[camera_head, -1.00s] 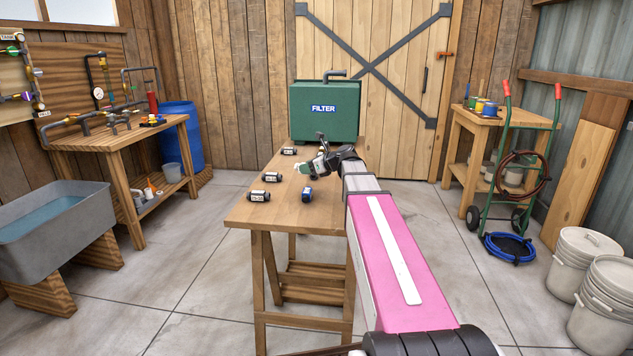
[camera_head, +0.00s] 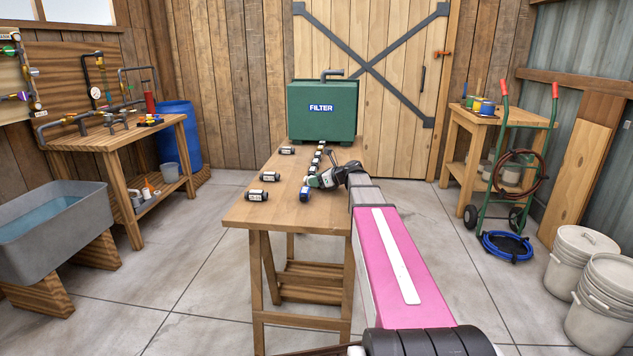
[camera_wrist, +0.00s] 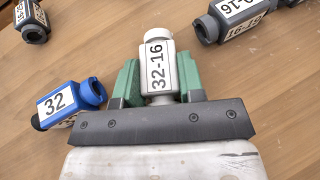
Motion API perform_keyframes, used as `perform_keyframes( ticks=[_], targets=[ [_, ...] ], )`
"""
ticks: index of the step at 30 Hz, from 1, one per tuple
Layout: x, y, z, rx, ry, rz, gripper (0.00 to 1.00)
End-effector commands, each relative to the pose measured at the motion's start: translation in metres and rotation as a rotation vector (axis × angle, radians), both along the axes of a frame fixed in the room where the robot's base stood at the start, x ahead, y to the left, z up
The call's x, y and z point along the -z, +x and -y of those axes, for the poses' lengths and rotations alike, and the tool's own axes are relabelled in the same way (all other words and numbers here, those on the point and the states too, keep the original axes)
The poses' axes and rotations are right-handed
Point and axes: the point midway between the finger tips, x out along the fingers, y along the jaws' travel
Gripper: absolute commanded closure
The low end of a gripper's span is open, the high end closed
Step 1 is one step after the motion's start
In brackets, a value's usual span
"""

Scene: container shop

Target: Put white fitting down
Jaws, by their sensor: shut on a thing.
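The white fitting (camera_wrist: 160,68), labelled 32-16, sits between the green fingers of my gripper (camera_wrist: 157,82) in the wrist view. The fingers are shut on it. In the head view my gripper (camera_head: 316,178) is low over the right part of the wooden table (camera_head: 255,215), and the fitting is hard to make out there. I cannot tell whether the fitting touches the table top.
A blue fitting (camera_wrist: 62,103) labelled 32 lies just left of my gripper. Grey fittings lie ahead, one at upper right (camera_wrist: 235,18) and one at upper left (camera_wrist: 32,20). The green filter case (camera_head: 322,115) stands at the table's back. Bare wood shows between them.

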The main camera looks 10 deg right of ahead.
Motion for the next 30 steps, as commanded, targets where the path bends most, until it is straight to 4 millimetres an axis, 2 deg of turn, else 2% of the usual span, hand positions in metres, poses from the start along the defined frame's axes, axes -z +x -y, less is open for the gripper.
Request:
perform_keyframes(
  ticks=[6, 7, 9, 20, 25, 30],
  targets=[
    [0.002, 0.0, 0.0, 0.0, 0.0, 0.0, 0.88],
    [0.003, 0.0, 0.0, 0.0, 0.0, 0.0, 0.61],
    [0.002, 0.0, 0.0, 0.0, 0.0, 0.0, 0.39],
    [-0.001, 0.0, 0.0, 0.0, 0.0, 0.0, 0.39],
    [-0.008, -0.014, 0.014, 0.002, 0.0, 0.0, 0.39],
    [-0.022, -0.035, 0.039, 0.003, -0.001, 0.001, 0.39]
  ],
)
